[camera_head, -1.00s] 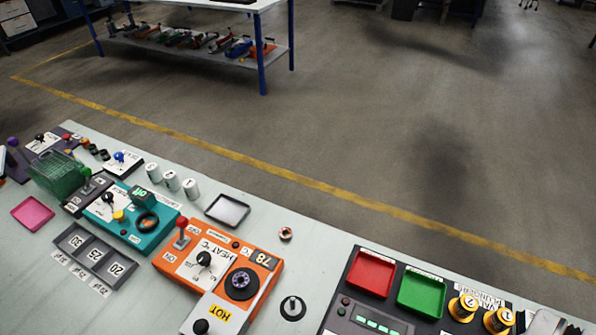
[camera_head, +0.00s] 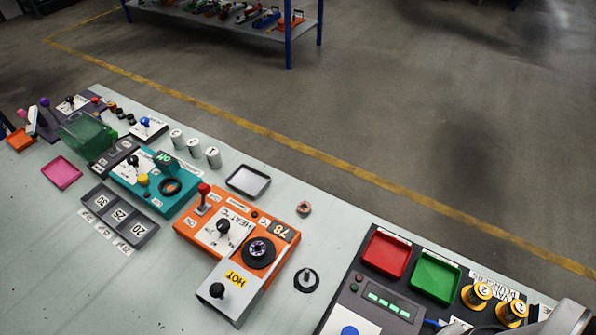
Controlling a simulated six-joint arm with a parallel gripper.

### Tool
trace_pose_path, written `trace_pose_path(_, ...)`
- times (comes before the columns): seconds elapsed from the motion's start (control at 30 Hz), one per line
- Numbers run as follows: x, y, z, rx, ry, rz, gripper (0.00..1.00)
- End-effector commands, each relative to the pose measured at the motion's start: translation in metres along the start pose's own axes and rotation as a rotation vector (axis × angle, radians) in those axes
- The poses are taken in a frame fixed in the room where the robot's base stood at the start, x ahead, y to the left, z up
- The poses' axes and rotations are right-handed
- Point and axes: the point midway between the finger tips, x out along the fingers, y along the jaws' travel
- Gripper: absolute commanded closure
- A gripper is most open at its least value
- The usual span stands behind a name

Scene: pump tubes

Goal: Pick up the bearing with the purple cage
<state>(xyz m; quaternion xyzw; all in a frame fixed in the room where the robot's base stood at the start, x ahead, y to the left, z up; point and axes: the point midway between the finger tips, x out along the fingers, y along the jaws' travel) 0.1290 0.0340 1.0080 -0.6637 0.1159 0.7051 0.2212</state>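A bearing with a purple cage (camera_head: 260,250) sits on the round black plate of the orange heater (camera_head: 288,262). It is small in view, with a dark ring around the purple. A second small bearing with a reddish-orange cage (camera_head: 304,208) lies on the table, behind and to the right of the heater. My gripper is not in view. A smooth grey rounded part at the bottom right corner may belong to my arm, but I cannot tell.
A shallow grey tray (camera_head: 248,181) and several white cylinders stand behind the heater. A black knobbed piece (camera_head: 306,280) stands right of it. A dark panel with a red tray (camera_head: 386,254) and a green tray (camera_head: 436,276) is further right.

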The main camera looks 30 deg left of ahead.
Motion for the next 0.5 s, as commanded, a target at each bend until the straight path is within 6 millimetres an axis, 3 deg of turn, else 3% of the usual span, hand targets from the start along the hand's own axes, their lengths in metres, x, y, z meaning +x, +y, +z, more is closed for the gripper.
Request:
trace_pose_path(0.43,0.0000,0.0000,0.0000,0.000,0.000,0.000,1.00)
trace_pose_path(0.5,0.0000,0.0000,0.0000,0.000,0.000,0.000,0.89)
